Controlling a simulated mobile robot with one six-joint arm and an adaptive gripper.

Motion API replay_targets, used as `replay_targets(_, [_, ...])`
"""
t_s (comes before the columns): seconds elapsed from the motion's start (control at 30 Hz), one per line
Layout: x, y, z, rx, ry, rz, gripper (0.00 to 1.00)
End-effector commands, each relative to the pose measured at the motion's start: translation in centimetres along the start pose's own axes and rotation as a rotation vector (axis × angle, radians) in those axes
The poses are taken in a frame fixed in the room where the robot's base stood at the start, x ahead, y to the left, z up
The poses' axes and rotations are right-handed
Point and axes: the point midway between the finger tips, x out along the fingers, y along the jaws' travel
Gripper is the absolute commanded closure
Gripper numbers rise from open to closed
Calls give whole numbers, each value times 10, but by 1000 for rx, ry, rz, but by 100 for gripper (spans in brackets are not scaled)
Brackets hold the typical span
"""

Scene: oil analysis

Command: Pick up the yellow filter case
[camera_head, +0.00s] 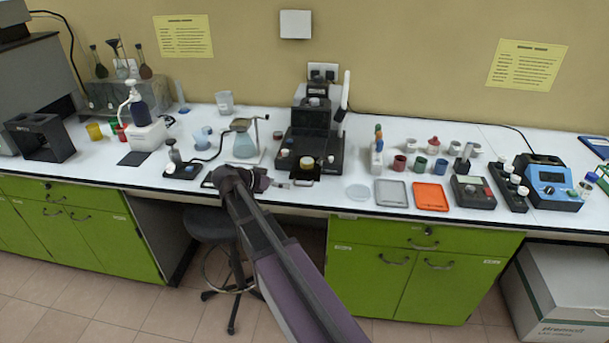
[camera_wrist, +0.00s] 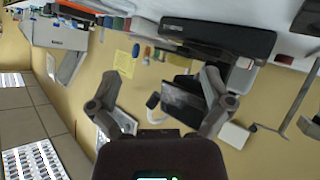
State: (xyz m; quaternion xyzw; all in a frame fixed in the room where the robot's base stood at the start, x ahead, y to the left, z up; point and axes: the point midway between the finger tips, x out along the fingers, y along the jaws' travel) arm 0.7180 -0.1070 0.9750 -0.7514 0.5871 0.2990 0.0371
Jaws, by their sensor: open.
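A small round yellow-amber piece (camera_head: 306,162) sits on the front of the black instrument (camera_head: 316,128) at mid-bench; it may be the filter case. A yellow cup (camera_head: 94,131) stands at the left of the bench, and I cannot tell for sure which is the filter case. My gripper (camera_head: 290,184) is at the bench's front edge, close to the black instrument and apart from the amber piece. In the wrist view my gripper (camera_wrist: 160,78) has its two fingers spread with nothing held between them. The yellow case cannot be made out clearly there.
To the right are coloured cups (camera_head: 419,165), a grey tray (camera_head: 391,193), an orange tray (camera_head: 431,196) and a blue meter (camera_head: 548,184). A stool (camera_head: 215,224) stands under the bench.

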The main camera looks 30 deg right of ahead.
Motion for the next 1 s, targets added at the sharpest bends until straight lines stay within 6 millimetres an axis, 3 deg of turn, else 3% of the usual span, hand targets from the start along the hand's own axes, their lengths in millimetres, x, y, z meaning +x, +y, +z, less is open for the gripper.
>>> replay_targets(0.03, [4,-16,-2,59,58,11,0])
replay_targets(0.1, [3,-26,-11,139,134,21,0])
replay_targets(0.3, [-3,-43,-29,289,280,22,0])
replay_targets(0.77, [-7,-45,-35,331,320,19,0])
replay_targets(1.0, [4,-45,-37,331,318,20,0])
